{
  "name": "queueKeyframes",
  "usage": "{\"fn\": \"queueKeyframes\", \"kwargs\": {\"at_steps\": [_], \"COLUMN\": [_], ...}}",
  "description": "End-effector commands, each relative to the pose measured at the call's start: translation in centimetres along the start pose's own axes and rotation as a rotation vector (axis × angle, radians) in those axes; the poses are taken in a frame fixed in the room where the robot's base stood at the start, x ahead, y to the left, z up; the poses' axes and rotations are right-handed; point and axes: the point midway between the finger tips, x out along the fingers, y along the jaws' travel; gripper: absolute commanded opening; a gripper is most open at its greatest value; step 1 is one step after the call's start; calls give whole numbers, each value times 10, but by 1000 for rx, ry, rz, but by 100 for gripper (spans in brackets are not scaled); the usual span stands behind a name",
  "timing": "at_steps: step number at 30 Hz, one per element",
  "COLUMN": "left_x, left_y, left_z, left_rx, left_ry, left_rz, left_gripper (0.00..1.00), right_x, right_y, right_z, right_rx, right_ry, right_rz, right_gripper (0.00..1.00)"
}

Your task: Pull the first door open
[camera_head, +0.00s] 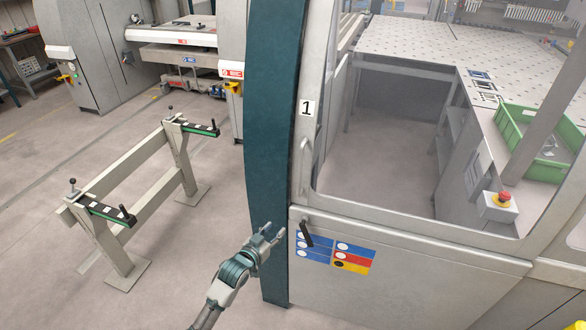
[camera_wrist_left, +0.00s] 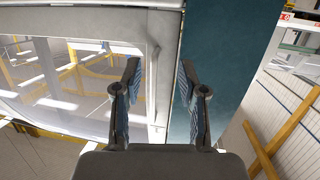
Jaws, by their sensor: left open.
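The first door (camera_head: 400,262) is a grey panel with a large window, marked by a white label "1" (camera_head: 308,107) on its left frame. It appears closed against a dark teal post (camera_head: 268,150). A light grey vertical handle (camera_head: 304,160) is on the door's left edge, and a black lever (camera_head: 305,233) sits below it. My left gripper (camera_head: 273,230) is open and empty, in front of the post and left of the lever. In the left wrist view its two fingers (camera_wrist_left: 159,64) are spread before the door edge and post. My right gripper is not in view.
A beige stand (camera_head: 140,190) with two black-green arms is on the floor at left. Machines stand behind it. Through the window are a perforated table (camera_head: 420,45), a green crate (camera_head: 540,145) and a red emergency button (camera_head: 504,198).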

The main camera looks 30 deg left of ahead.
Motion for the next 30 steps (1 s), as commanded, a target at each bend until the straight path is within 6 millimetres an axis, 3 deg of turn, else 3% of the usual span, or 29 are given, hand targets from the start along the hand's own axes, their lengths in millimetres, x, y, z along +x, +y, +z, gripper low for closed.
{"fn": "queueKeyframes", "kwargs": {"at_steps": [1, 3, 6, 10, 14, 30], "left_x": [-9, -20, -30, -27, -7, 111], "left_y": [1, 3, 5, 5, 2, 5], "left_z": [-45, -84, -117, -128, -131, -156], "left_rx": [3, 5, 8, 7, 2, 2], "left_ry": [70, 144, 205, 227, 224, 222], "left_rz": [9, 19, 29, 33, 33, 33], "left_gripper": [41, 41, 41, 41, 41, 41], "right_x": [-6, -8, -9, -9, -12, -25], "right_y": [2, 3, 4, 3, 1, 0], "right_z": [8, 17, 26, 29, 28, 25], "right_rx": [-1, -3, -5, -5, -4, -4], "right_ry": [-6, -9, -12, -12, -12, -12], "right_rz": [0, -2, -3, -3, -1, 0], "right_gripper": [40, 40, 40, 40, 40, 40]}}
